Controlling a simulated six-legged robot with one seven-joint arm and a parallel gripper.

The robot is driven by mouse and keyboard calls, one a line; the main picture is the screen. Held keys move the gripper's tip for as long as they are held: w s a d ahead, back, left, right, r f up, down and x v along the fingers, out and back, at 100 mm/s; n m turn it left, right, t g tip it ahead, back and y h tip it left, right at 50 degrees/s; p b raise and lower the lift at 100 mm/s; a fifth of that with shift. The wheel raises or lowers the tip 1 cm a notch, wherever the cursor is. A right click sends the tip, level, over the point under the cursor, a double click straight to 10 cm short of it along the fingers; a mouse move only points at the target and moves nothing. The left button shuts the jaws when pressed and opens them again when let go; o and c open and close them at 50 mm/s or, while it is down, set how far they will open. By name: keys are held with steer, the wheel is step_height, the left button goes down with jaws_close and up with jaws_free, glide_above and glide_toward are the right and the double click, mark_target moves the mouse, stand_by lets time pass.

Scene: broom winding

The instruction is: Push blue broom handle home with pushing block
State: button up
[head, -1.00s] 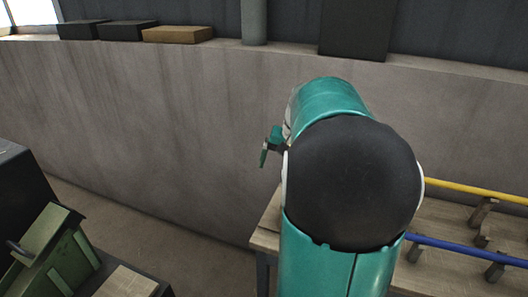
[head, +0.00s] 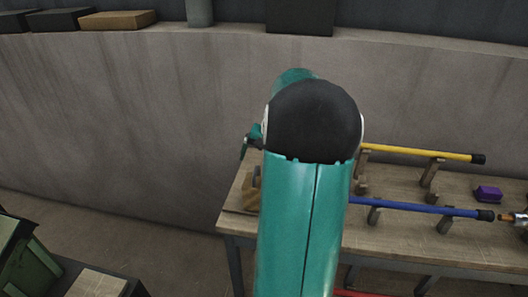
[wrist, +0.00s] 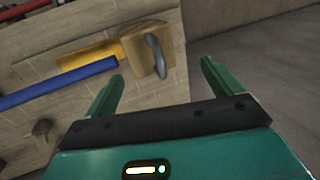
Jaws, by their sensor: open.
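The blue broom handle (head: 430,208) lies across wooden supports on the table, with a black cap at its right end. In the wrist view its plain end (wrist: 98,68) shows at upper left, near a wooden block with a grey grip, which looks like the pushing block (wrist: 134,48). That block (head: 248,197) also shows at the table's left end in the head view, partly hidden by my arm. My gripper (wrist: 158,78) is open and empty, and the block appears beyond and between its fingers. In the head view only a small part of my gripper shows left of my arm.
A yellow handle (head: 425,152) lies behind the blue one. A purple block (head: 488,194) sits at the table's right, near an orange-tipped metal part (head: 514,218). A red bar (head: 372,294) shows below the table. A concrete wall (head: 120,120) stands behind. A green container (head: 38,268) is at lower left.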

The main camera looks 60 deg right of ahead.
mark_target(257, 170)
steer(key=shift+x, duration=2.75)
steer(key=shift+f, duration=0.2)
steer(key=c, duration=0.9)
steer(key=shift+s, duration=0.1)
jaws_close()
